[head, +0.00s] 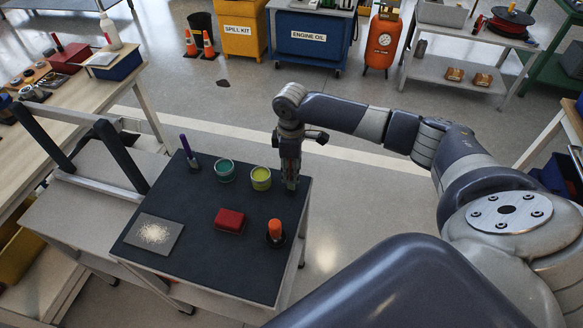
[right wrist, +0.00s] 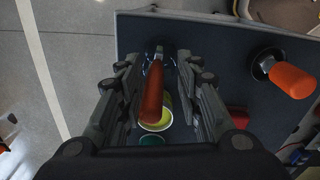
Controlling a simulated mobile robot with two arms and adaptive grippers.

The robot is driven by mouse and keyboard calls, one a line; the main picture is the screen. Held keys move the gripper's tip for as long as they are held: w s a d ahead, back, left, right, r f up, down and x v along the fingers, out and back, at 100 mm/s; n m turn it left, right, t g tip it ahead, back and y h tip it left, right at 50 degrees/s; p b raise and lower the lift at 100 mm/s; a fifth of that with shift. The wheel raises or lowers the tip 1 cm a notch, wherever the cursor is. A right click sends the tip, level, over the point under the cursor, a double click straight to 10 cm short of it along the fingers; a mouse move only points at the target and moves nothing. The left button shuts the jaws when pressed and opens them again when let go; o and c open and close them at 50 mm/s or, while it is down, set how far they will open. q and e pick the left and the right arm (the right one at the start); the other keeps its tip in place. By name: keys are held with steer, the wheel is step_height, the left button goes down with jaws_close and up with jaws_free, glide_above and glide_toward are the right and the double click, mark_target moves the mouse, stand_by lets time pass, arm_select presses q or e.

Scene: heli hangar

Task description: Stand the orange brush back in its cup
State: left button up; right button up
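An orange-red brush handle (right wrist: 152,92) stands between the fingers of my right gripper (right wrist: 160,75) in the right wrist view. Its far end meets a small clear or metallic cup-like rim (right wrist: 160,52) on the dark mat; how deep it sits there I cannot tell. The fingers look apart, with a gap beside the handle. In the head view my right gripper (head: 290,182) points down at the mat's right edge, and the brush is mostly hidden by it. A second orange-topped item (head: 275,229) with a dark round base stands nearer the front; it also shows in the wrist view (right wrist: 292,80). My left gripper is not in view.
The dark-topped table (head: 190,205) also holds a teal cup (head: 224,171), a yellow-green cup (head: 261,178), a red block (head: 229,220), a purple-handled brush (head: 187,148) and a grey plate (head: 170,230) with pale crumbs. The yellow-green cup is close left of my right gripper.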

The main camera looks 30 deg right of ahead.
steer(key=shift+f+b, duration=0.2)
steer(key=shift+b, duration=0.15)
steer(key=shift+f+b, duration=0.2)
steer(key=shift+b, duration=0.25)
steer(key=r, duration=0.2)
steer(key=r+b, duration=0.1)
steer(key=r, duration=0.2)
steer(key=shift+w+a+r, duration=0.2)
steer(key=shift+r, duration=0.15)
step_height(320, 180, up, 4)
steer(key=shift+s+r, duration=0.1)
steer(key=shift+r, duration=0.7)
